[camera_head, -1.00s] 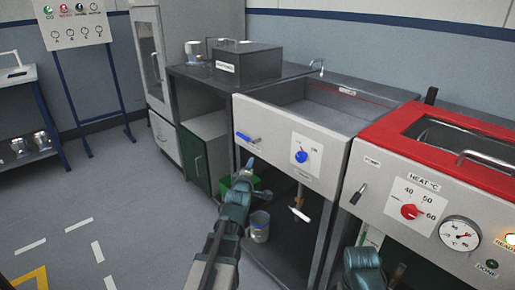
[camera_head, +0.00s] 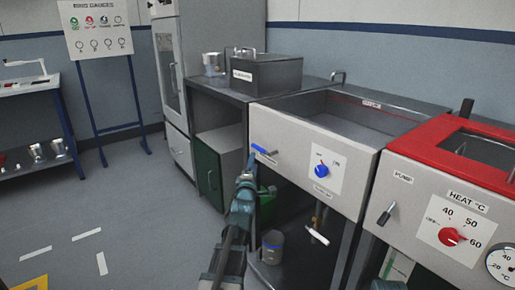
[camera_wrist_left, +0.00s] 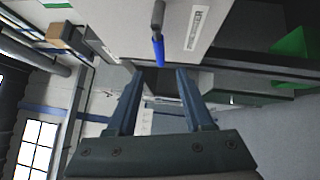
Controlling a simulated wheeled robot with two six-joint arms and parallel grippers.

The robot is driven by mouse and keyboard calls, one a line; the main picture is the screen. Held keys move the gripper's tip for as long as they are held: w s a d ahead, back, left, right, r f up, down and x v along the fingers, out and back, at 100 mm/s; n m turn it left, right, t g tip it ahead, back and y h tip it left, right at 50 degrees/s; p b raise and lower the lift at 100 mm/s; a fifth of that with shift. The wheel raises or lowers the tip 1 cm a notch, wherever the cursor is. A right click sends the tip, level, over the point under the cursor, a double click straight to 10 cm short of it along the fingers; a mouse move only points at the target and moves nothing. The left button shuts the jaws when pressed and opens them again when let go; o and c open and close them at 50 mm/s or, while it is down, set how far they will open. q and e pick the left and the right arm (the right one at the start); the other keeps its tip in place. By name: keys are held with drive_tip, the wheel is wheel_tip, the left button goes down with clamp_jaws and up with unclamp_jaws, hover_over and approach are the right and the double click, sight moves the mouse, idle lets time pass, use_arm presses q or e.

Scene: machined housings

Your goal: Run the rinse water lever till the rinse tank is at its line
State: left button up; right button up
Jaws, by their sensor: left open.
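The rinse tank (camera_head: 322,104) is an open grey metal basin set in a white-fronted counter. In the wrist view the lever's end lies just beyond the gap between the fingertips (camera_wrist_left: 157,72). Only a dark sliver, perhaps of my right arm, shows at the bottom edge.
A blue dial (camera_head: 321,171) sits right of the lever. A drain valve with a pale handle (camera_head: 317,236) hangs below. A red-topped heated unit (camera_head: 430,143) stands at right, with a pump lever (camera_head: 386,214). A lidded grey box (camera_head: 265,75) stands at left. A bucket (camera_head: 273,247) is underneath.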

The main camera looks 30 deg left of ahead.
sight(257, 147)
use_arm(q)
drive_tip(key=p+x, duration=0.1)
drive_tip(key=x, duration=1)
drive_tip(key=shift+s, duration=0.1)
clamp_jaws()
idle(0.9)
